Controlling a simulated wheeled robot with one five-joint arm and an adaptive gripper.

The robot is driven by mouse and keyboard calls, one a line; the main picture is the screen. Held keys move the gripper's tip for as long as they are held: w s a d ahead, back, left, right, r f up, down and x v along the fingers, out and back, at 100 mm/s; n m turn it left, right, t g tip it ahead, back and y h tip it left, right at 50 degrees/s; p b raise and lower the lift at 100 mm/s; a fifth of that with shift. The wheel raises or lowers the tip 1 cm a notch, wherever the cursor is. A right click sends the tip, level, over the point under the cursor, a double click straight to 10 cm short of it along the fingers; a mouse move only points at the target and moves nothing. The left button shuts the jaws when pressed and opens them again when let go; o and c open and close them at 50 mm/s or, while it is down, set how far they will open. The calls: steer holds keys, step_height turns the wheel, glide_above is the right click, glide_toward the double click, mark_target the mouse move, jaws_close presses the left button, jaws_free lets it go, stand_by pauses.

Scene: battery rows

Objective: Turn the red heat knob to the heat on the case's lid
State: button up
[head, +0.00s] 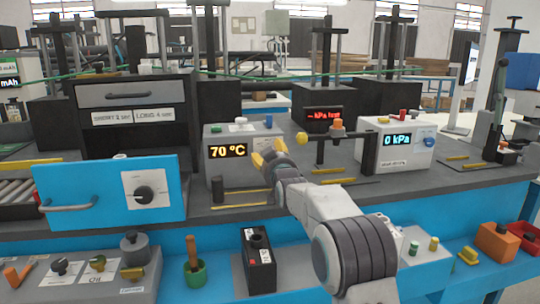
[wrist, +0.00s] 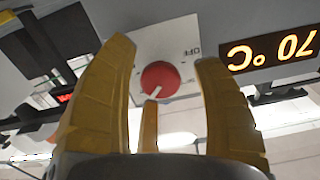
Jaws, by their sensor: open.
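The red heat knob (wrist: 160,77) sits on a pale panel in the wrist view, which shows the panel's lettering upside down. Its white pointer mark points down and slightly left there, with "OFF" printed up and to the right. The grey heater box (head: 213,175) has an amber display (head: 228,151) reading 70 °C. My gripper (head: 268,152) is open in front of the right part of the box's face and hides the knob in the head view. In the wrist view its yellow fingers stand either side of the knob, with gaps. A black case (head: 259,270) stands low in front; its lid lettering is unreadable.
A blue door (head: 85,190) with a dark dial hangs open at left. A black stand (head: 345,150) and a white kPa box (head: 397,142) are to the right of my gripper. Yellow bars (head: 240,197) lie on the bench before the heater box.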

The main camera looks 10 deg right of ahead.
steer(key=shift+o, duration=0.2)
steer(key=shift+w, duration=0.25)
steer(key=c, duration=1.2)
